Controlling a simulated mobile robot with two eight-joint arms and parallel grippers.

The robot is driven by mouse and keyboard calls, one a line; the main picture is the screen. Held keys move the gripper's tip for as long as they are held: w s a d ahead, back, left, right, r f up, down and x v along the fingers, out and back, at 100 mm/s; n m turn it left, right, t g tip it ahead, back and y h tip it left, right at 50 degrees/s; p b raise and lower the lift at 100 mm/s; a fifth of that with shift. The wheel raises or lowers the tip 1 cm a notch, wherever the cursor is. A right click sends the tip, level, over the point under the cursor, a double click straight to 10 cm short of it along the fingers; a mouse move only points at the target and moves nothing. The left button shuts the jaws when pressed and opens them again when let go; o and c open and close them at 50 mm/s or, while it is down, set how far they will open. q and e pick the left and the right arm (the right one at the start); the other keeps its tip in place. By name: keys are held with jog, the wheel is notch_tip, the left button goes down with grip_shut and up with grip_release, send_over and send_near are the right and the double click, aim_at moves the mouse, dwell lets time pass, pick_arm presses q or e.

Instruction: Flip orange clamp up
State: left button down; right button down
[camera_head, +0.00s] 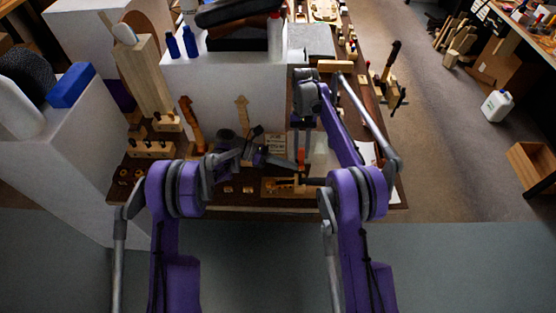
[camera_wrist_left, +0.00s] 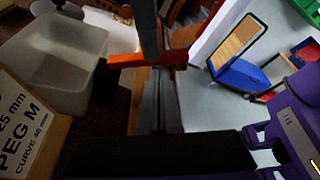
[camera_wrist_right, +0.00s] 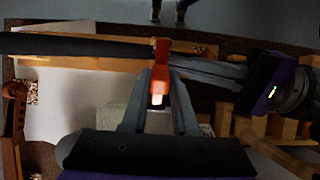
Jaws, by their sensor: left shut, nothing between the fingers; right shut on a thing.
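The orange clamp (camera_head: 301,159) is at the front of the bench, between the fingers of my right gripper (camera_head: 302,148). In the right wrist view the orange clamp (camera_wrist_right: 160,72) stands between both fingertips of the right gripper (camera_wrist_right: 160,80), which is shut on it. My left gripper (camera_head: 290,165) comes in from the left, shut and empty, its tips close beside the clamp. In the left wrist view the orange clamp (camera_wrist_left: 125,60) crosses just beyond the shut fingers (camera_wrist_left: 158,85). I cannot tell whether the left fingertips touch it. The clamp's lower part is partly hidden.
A long dark bar (camera_wrist_right: 60,45) runs over a wooden board (camera_wrist_right: 100,62) next to the clamp. A white block (camera_head: 225,95) stands behind on the bench. A translucent bin (camera_wrist_left: 60,50) and a peg box (camera_wrist_left: 30,120) show in the left wrist view.

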pick_arm(q)
jog(key=shift+s+d+f, duration=0.1)
jog(key=shift+d+f, duration=0.05)
jog(key=shift+d, duration=0.4)
jog(key=shift+w+r, duration=0.4)
jog(key=shift+r, duration=0.2)
pick_arm(e)
jog(key=c, duration=0.7)
grip_release()
pick_arm(q)
jog(key=shift+s, duration=0.1)
jog(key=shift+f, duration=0.1)
